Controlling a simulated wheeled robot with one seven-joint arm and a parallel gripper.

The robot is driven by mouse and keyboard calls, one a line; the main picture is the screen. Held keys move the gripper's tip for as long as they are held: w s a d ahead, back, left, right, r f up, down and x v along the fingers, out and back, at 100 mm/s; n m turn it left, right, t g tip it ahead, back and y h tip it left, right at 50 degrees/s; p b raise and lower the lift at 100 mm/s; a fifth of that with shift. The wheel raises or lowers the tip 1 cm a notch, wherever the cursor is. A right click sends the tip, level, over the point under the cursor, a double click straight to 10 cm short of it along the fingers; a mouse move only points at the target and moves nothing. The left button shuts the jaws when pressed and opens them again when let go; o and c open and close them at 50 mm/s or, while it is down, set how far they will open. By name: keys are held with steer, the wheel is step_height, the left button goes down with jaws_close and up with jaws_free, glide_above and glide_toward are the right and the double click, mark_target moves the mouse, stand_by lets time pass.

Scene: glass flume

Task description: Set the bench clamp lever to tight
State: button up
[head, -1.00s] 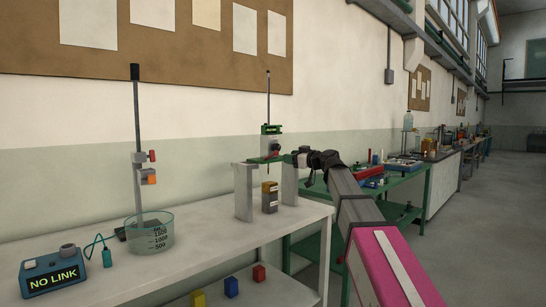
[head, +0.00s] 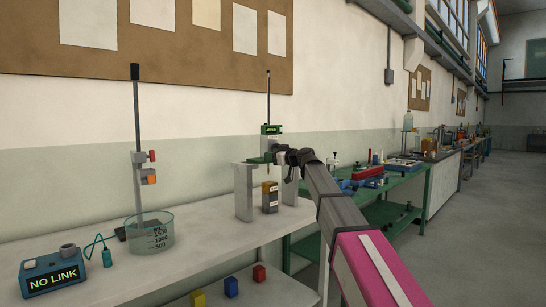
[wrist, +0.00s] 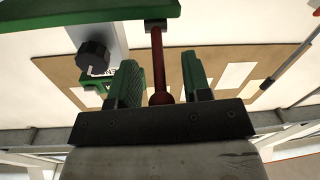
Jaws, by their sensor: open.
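The bench clamp is a green fixture (head: 270,131) on a grey stand at the back of the white bench in the head view. In the wrist view its green bar (wrist: 90,10) crosses the top. The dark red lever (wrist: 157,50) runs down from this bar and ends in a round knob (wrist: 160,98). My gripper (wrist: 162,68) is open, with one green-padded finger on each side of the lever and gaps showing on both sides. In the head view my gripper (head: 280,156) is at the clamp and hides the lever.
A black knob (wrist: 93,56) is left of the fingers in the wrist view. Grey posts (head: 244,192) flank a small dark block (head: 269,197) below the clamp. A glass beaker (head: 152,233) and a rod stand (head: 138,160) are to the left.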

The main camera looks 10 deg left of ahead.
jaws_close()
steer(key=shift+r, duration=0.15)
steer(key=shift+w+a+r+g+h, duration=0.15)
steer(key=shift+r+g+h, duration=0.2)
steer(key=shift+h, duration=0.15)
steer(key=shift+w+a+r+g+h, duration=0.15)
steer(key=shift+r+g+h, duration=0.15)
steer(key=shift+h, duration=0.2)
steer(key=g+h, duration=0.1)
steer(key=w+a+r+h, duration=0.1)
steer(key=g+h, duration=0.1)
steer(key=shift+w+a+r+g+h, duration=0.15)
steer(key=shift+a+r+g+h, duration=0.1)
steer(key=shift+g+h, duration=0.15)
steer(key=g+h, duration=0.1)
steer(key=w+a+g+h, duration=0.1)
steer(key=h, duration=0.1)
steer(key=shift+a+r+m, duration=0.15)
steer(key=shift+r+m, duration=0.05)
steer(key=shift+m, duration=0.1)
steer(key=shift+w+a+g+h, duration=0.1)
steer(key=shift+a+g+h, duration=0.15)
steer(key=shift+g+h, duration=0.35)
steer(key=shift+f, duration=0.1)
